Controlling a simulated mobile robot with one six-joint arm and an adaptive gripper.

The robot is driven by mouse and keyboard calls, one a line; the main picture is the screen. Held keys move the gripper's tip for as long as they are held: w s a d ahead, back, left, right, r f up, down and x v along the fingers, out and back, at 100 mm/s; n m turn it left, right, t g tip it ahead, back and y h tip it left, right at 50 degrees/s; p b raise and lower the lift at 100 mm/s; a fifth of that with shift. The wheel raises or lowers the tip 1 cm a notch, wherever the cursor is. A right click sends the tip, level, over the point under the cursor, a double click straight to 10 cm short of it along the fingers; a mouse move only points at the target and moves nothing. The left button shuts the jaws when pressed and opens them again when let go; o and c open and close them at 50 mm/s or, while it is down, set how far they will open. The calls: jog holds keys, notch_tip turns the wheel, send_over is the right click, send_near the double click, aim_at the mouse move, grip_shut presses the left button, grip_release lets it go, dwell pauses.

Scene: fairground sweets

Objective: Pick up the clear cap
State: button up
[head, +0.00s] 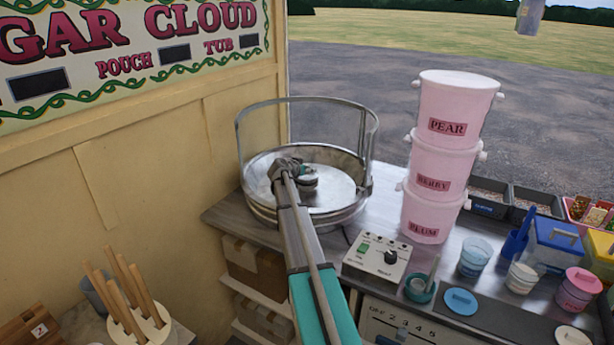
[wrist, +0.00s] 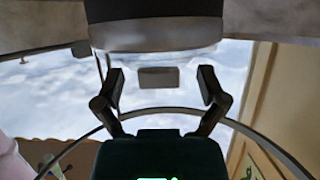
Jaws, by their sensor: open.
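My gripper (head: 285,168) is over the metal bowl of the floss machine (head: 340,190), just left of its round centre head (head: 309,179). In the wrist view my gripper (wrist: 161,86) has its two fingers apart with nothing clearly held. A dark round body (wrist: 155,12) fills the top of that view, beyond the fingertips. I cannot pick out the clear cap with certainty. A pale round lid (head: 572,337) lies at the bottom right of the head view, far from my gripper, and I cannot tell whether it is clear.
A clear guard (head: 355,122) with a metal rim surrounds the bowl. Stacked pink tubs (head: 447,105) stand to its right. A control box (head: 377,257), a blue lid (head: 460,301) and small tubs (head: 475,256) are on the counter. Wooden sticks (head: 125,290) stand at the lower left.

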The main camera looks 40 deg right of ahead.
jog(key=shift+w+d+f, duration=0.15)
jog(key=shift+w+d, duration=0.05)
jog(key=shift+d, duration=0.15)
dwell(0.3)
jog(key=shift+s, duration=0.1)
jog(key=c, duration=1.3)
